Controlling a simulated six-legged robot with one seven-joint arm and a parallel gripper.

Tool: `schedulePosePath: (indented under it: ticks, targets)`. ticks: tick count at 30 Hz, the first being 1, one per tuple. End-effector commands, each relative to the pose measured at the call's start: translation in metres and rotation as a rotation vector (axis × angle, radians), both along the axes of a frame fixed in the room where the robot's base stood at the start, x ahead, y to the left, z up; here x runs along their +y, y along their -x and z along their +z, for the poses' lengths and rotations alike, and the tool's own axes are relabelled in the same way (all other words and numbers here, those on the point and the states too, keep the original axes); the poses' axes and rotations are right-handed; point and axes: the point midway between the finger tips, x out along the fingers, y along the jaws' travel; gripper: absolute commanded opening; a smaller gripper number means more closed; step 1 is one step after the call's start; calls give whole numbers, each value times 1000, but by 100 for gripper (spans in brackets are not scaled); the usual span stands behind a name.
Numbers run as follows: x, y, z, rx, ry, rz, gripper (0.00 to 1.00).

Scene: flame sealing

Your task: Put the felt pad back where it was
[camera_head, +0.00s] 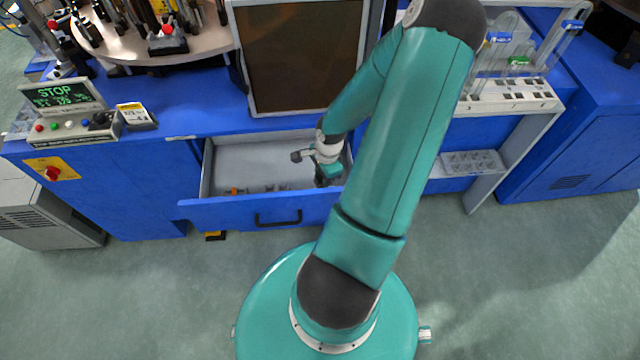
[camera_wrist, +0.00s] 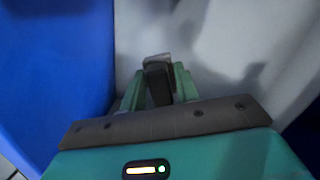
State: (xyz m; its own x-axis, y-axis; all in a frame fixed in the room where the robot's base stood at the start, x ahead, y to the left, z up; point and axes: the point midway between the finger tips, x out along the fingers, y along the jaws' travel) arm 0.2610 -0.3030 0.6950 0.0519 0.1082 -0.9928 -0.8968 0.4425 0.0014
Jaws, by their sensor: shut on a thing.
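My gripper (camera_head: 326,178) reaches down into the right part of the open drawer (camera_head: 226,160). In the wrist view my gripper (camera_wrist: 158,80) has its green fingers closed around a small dark grey piece, which I take to be the felt pad (camera_wrist: 157,68). It sticks out a little past the fingertips, with a lighter grey end. The pale drawer floor lies beyond it and a blue wall is at the left. I cannot tell whether the piece touches the floor. In the head view the piece is too small to make out.
The drawer's blue front (camera_head: 250,214) stands close to my gripper. Several small grey parts and an orange one (camera_head: 235,191) lie in the drawer's front left. A dark framed panel (camera_head: 300,60) stands behind the drawer. A control box reading STOP (camera_head: 66,97) sits at the left.

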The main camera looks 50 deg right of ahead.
Motion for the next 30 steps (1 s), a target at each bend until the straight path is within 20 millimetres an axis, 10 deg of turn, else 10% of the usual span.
schedulePosePath:
  ticks: [22, 23, 26, 30]
  targets:
    - [0, -7, -49, -1, 1, 3, 10]
    - [0, -7, -49, -2, 1, 3, 33]
    - [0, -6, -49, -2, 1, 2, 53]
    - [-1, -6, -49, -2, 1, 2, 53]
